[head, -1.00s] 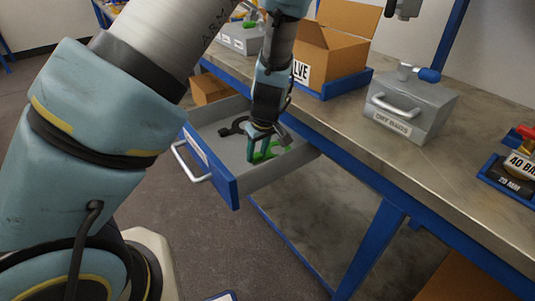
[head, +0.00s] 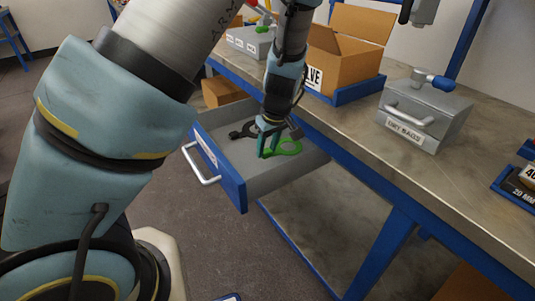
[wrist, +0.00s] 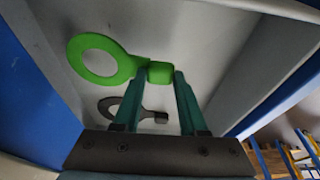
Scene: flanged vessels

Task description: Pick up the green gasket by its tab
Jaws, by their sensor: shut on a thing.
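The green gasket is a flat ring with a block-like tab. In the wrist view its ring (wrist: 83,70) extends to the left and its tab (wrist: 160,72) sits between my fingertips. My gripper (wrist: 159,74) is shut on the tab. In the head view my gripper (head: 267,152) points down inside the open drawer, with the green gasket (head: 293,149) showing to its right. Whether the gasket is clear of the drawer floor is hard to tell.
The grey drawer with a blue front (head: 231,188) is pulled out under the workbench. A dark gasket (head: 240,132) lies in it, also visible in the wrist view (wrist: 109,103). The drawer walls surround my gripper. A cardboard box (head: 345,55) and grey case (head: 425,112) stand on the bench.

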